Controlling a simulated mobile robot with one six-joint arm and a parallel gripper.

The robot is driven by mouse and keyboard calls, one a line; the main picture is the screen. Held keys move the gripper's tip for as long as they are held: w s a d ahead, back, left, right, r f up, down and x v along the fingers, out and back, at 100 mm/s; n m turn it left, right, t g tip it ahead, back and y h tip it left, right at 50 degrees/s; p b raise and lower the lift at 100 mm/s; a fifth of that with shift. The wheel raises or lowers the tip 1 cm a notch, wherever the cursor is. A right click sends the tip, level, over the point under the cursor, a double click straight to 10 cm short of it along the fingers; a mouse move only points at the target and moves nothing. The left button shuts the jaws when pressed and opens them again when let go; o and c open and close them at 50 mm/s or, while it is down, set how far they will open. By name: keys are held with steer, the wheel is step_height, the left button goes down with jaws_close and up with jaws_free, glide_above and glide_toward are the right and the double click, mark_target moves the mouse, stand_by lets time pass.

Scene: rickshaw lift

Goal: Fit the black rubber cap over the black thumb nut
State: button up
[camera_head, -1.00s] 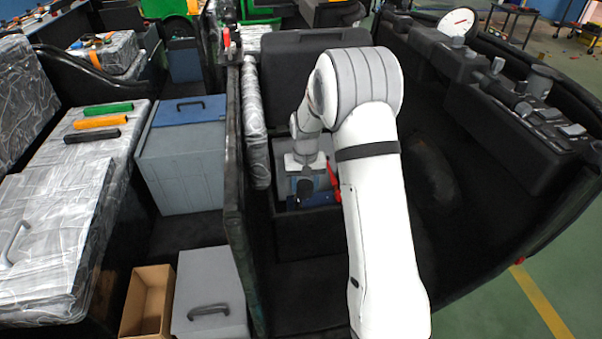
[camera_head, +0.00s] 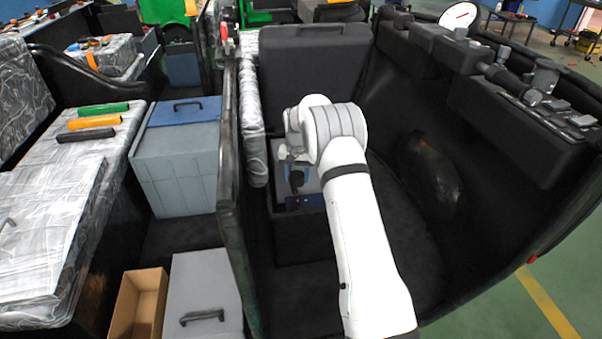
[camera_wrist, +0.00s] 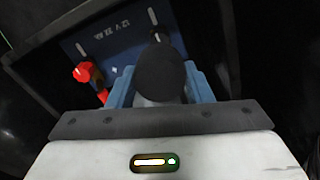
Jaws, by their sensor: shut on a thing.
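In the wrist view, my gripper (camera_wrist: 160,82) has its blue fingers shut on the rounded black rubber cap (camera_wrist: 161,74). The cap also shows in the head view as a small dark shape (camera_head: 297,178), partly covered by my wrist. Beyond it lies a dark blue panel (camera_wrist: 112,38) with white marks and slots, which also shows in the head view (camera_head: 306,202).
A red knob (camera_wrist: 83,72) stands on the panel left of my gripper. A dark partition (camera_head: 230,190) with a plastic-wrapped roll (camera_head: 251,120) is close on the left. A black case (camera_head: 315,75) stands behind. The dark floor to the right is open.

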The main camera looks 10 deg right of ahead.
mark_target(297, 198)
steer(key=shift+f+b, duration=1.5)
steer(key=shift+f, duration=1.6)
steer(key=shift+s+f+b, duration=0.1)
steer(key=shift+f+b, duration=0.9)
steer(key=shift+f, duration=1.1)
steer(key=o, duration=1)
steer(key=shift+o, duration=0.2)
steer(key=shift+r, duration=0.15)
step_height(297, 198, up, 8)
steer(key=shift+f+p, duration=0.2)
steer(key=shift+p, duration=0.5)
